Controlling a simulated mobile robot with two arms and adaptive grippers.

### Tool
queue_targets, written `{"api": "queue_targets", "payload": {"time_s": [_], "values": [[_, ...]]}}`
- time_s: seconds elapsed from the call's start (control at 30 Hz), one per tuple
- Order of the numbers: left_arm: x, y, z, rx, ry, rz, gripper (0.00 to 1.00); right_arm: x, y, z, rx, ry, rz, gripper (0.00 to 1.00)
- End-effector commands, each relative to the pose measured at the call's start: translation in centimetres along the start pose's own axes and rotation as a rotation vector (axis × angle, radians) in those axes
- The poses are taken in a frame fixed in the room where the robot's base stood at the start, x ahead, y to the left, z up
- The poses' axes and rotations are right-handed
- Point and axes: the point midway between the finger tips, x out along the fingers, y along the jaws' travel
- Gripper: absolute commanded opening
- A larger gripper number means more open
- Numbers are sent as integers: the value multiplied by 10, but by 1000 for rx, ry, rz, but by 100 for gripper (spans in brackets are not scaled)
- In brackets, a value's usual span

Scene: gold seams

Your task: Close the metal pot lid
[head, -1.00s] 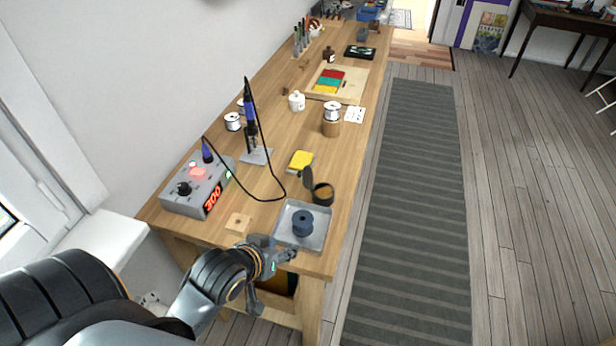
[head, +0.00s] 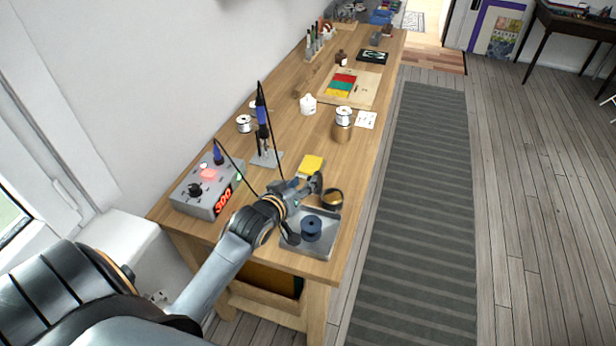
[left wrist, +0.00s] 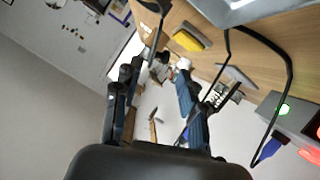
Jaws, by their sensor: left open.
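The small dark metal pot (head: 332,200) stands on the bench near its right edge, just behind the tray. Its round lid (head: 316,182) stands raised on the pot's left side, so the pot is open. My left gripper (head: 304,211) is open and empty, over the tray's left part, with one finger close to the lid. I cannot tell whether that finger touches the lid. The left wrist view shows the open fingers (left wrist: 160,70) with nothing clearly held. A dark part at that view's top edge may be the lid. My right gripper is not in view.
A yellow sponge (head: 311,165) lies behind the pot. A soldering station (head: 207,188) and an iron stand with a looping cable (head: 264,130) stand to the left.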

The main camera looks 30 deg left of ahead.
Motion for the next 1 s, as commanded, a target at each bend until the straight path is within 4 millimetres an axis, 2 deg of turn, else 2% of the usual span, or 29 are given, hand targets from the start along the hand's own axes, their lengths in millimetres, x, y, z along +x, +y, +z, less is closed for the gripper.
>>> {"api": "queue_targets", "payload": {"time_s": [0.1, 0.23, 0.6, 0.67, 0.8, 0.83, 1.0], "values": [[18, 0, -1, 0, -1, 0, 42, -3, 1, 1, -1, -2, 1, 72], [30, 0, 0, 0, -1, 0, 42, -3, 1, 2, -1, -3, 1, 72], [35, 0, 0, 1, -1, 0, 42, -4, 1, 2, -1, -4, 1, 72], [35, 0, 0, 1, -1, 0, 31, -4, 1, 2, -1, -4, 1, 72], [35, 0, 0, 1, -1, 0, 3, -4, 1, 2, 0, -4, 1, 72], [35, 0, 0, 1, -1, -1, 0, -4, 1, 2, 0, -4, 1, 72], [35, 0, 0, 4, -1, -3, 0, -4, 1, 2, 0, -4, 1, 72]]}}
